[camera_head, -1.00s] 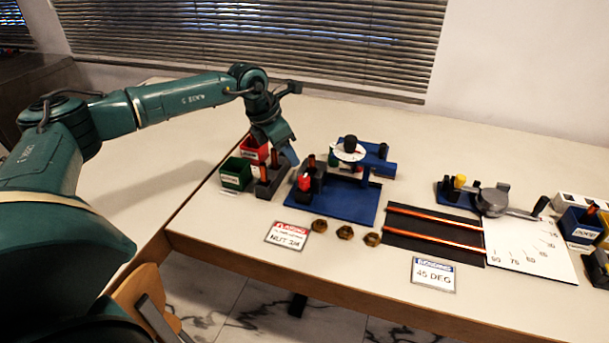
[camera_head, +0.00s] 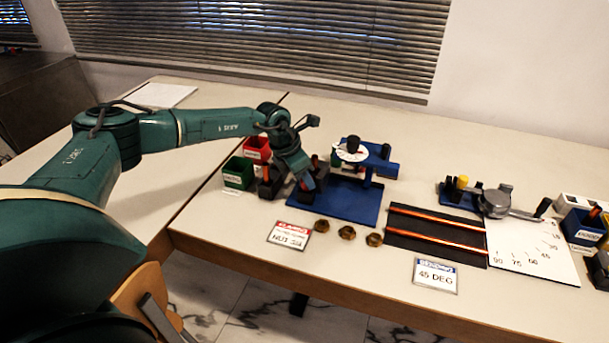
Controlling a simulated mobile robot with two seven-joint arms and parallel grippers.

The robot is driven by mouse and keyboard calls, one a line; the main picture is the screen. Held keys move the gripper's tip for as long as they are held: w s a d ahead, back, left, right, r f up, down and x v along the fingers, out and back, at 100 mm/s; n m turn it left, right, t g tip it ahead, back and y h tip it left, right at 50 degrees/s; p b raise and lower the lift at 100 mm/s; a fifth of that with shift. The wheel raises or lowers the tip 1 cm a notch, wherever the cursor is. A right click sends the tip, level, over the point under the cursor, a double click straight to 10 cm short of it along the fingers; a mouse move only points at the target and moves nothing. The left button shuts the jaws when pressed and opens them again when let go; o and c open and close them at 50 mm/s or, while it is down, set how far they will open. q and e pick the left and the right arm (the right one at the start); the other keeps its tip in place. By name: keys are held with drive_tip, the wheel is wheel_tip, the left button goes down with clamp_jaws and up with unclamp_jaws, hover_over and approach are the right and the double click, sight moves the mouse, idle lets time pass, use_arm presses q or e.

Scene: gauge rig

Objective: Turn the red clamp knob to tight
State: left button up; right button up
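The blue gauge rig (camera_head: 345,205) stands on the table in the head view, with a white dial (camera_head: 350,153) at its back. The red clamp knob (camera_head: 308,183) is at the rig's left end, and only a bit of red shows. My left gripper (camera_head: 302,180) is at the knob, tilted down from the upper left, and hides most of it. I cannot tell whether its fingers touch the knob or are shut on it. My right gripper is not in view.
A red bin (camera_head: 257,146) and a green bin (camera_head: 237,174) stand left of the rig. Several brass nuts (camera_head: 347,232) and a sign (camera_head: 289,236) lie in front. A bending tool (camera_head: 494,203) and copper rods (camera_head: 437,238) are to the right.

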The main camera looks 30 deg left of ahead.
use_arm(q)
drive_tip(key=c, duration=0.5)
